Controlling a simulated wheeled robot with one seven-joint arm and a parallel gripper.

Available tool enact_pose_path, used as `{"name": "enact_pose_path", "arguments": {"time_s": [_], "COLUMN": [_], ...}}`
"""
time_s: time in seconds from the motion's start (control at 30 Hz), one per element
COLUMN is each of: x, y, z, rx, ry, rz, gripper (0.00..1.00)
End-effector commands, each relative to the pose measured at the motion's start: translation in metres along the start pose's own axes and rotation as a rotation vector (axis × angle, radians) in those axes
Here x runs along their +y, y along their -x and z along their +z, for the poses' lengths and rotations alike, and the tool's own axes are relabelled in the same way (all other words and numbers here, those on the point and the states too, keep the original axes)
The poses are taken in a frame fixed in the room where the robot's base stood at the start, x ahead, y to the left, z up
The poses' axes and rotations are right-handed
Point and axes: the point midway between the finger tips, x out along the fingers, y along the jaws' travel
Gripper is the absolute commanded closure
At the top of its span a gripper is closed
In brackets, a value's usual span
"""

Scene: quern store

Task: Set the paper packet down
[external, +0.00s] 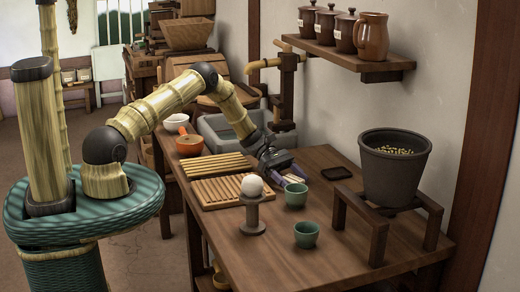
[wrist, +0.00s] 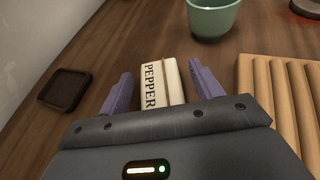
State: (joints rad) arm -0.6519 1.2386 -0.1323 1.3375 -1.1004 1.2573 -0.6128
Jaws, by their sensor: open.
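The paper packet (wrist: 153,83) is cream with "PEPPER" in dark letters. In the wrist view it lies on the wooden table (wrist: 135,38) between the two purple fingers of my gripper (wrist: 160,70). The fingers are open, with a gap on each side of the packet. Its near end is hidden behind the gripper body. In the external view my gripper (external: 291,178) is low over the table, behind a green cup (external: 296,195); the packet is hard to make out there.
Two slatted wooden boards (external: 219,165) lie left of my gripper. A stand with a white ball (external: 252,186) and a second green cup (external: 306,235) are nearer the front. A small dark tray (wrist: 65,90) lies beyond. A grey pot (external: 393,170) stands on a wooden frame at right.

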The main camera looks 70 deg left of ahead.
Motion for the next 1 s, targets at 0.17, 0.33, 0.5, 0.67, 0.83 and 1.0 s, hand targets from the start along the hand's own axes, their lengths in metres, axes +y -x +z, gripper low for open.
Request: {"name": "enact_pose_path", "arguments": {"time_s": [0.17, 0.33, 0.5, 0.67, 0.83, 1.0], "x": [0.001, 0.001, 0.001, 0.001, 0.0, 0.0], "y": [0.014, 0.043, 0.077, 0.105, 0.118, 0.12], "z": [-0.001, -0.001, -0.001, -0.001, 0.0, 0.0], "rx": [0.0, 0.001, 0.0, 0.001, 0.001, 0.0], "ry": [-0.001, -0.001, -0.001, -0.001, 0.0, 0.0], "rz": [0.003, 0.005, 0.004, 0.004, 0.0, -0.001], "gripper": [0.35, 0.35, 0.35, 0.35, 0.35, 0.35]}}
